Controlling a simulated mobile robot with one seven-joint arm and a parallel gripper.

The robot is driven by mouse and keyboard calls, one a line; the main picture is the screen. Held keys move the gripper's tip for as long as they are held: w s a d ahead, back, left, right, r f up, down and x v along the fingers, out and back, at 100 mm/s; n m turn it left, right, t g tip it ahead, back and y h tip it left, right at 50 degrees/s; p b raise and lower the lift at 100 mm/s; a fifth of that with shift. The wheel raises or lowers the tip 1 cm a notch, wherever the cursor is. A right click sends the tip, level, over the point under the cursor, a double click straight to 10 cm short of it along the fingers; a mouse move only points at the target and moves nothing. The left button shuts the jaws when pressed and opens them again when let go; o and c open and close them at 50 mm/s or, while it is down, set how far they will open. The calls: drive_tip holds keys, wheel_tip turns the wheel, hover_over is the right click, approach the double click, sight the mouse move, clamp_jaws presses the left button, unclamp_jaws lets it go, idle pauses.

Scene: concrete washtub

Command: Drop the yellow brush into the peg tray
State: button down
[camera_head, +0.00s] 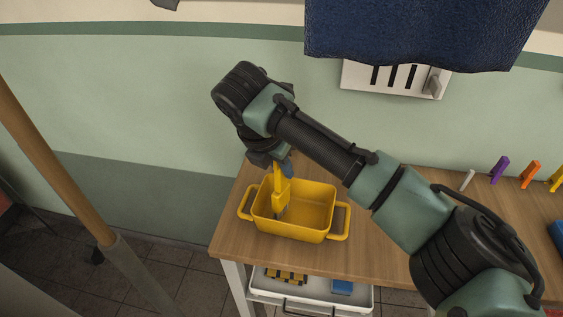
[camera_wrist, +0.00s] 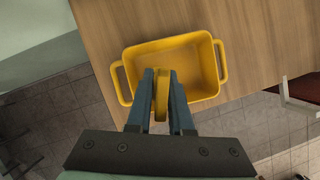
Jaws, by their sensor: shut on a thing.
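The yellow brush (camera_head: 281,186) is in my gripper (camera_head: 284,166), hanging down over the left part of the yellow tray (camera_head: 313,237). Its dark lower end shows against the inside of the tray. In the wrist view my gripper (camera_wrist: 161,80) is shut on the brush (camera_wrist: 161,97), whose yellow edge shows between the two blue-grey fingers. The tray (camera_wrist: 222,60) has a handle at each end and lies beyond the fingertips. I see nothing else inside it. I cannot tell whether the brush touches the tray's floor.
The tray stands on a wooden table (camera_head: 247,250) near its left front corner. Clothes pegs, purple (camera_head: 499,168), orange (camera_head: 530,174) and others, stand at the back right. A lower shelf (camera_head: 312,296) holds a sponge-like item and a blue one. A wooden pole (camera_head: 50,165) stands left.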

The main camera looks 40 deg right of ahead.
drive_tip(key=c, duration=0.8)
unclamp_jaws()
drive_tip(key=shift+r, duration=0.3)
drive_tip(key=p+v, duration=0.1)
drive_tip(key=v, duration=1.1)
drive_tip(key=shift+r, duration=0.3)
drive_tip(key=shift+s+f, duration=0.1)
